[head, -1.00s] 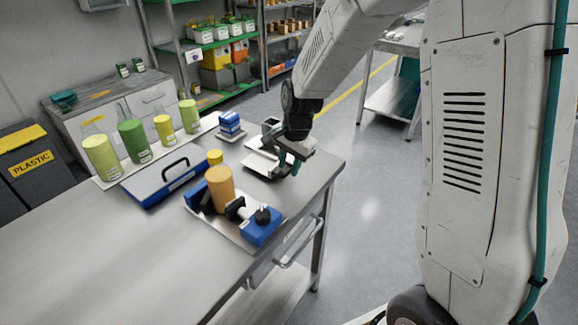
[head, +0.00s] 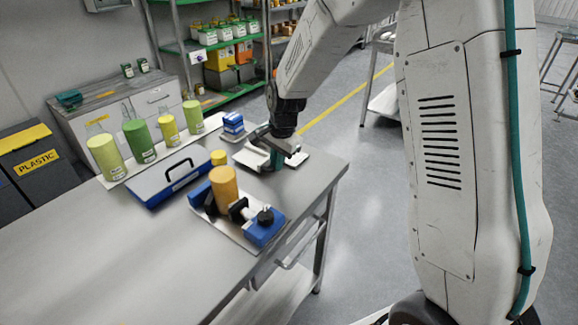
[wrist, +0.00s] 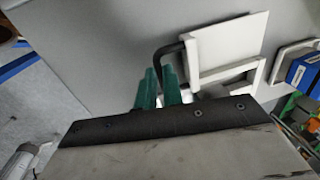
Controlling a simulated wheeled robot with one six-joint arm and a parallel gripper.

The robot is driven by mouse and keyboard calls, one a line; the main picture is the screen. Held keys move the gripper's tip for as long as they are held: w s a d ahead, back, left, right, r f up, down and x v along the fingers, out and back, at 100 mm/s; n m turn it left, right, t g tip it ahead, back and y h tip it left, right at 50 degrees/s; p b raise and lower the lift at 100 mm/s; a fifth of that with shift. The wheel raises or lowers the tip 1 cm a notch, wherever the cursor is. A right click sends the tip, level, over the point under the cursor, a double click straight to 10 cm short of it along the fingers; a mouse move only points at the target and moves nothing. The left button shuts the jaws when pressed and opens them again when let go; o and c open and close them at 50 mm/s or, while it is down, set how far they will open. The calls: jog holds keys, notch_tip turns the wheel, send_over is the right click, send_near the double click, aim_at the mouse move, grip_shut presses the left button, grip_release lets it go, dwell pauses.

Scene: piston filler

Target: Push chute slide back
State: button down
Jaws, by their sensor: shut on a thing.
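The white chute (head: 296,163) is near the far right corner of the steel table, partly hidden behind my gripper in the head view. In the wrist view its flat white plate (wrist: 235,40) and raised white slide frame (wrist: 222,76) show. A dark bent handle (wrist: 170,50) runs from the slide down to my teal fingers. My gripper (wrist: 158,90) is shut on this handle; the exact contact is partly hidden. In the head view my gripper (head: 273,160) is low over the chute.
A blue stack (head: 233,122) stands just beyond the chute. A blue case (head: 170,183), a small yellow cylinder (head: 218,157) and a blue clamp fixture (head: 265,229) with an orange cylinder (head: 224,188) are nearby. Several green and yellow cylinders line the far edge. The near table is clear.

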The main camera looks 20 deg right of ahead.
jog(key=shift+w+a+r, duration=0.1)
jog(key=shift+w+a, duration=0.25)
jog(key=shift+w, duration=0.25)
jog(key=c, duration=1.5)
grip_release()
jog(key=shift+w+a, duration=0.1)
jog(key=shift+r, duration=0.1)
jog(key=r, duration=0.5)
jog(key=s+r, duration=0.1)
jog(key=r, duration=0.1)
jog(key=shift+s+d+r, duration=0.1)
jog(key=shift+d+r, duration=0.1)
jog(key=shift+d, duration=0.2)
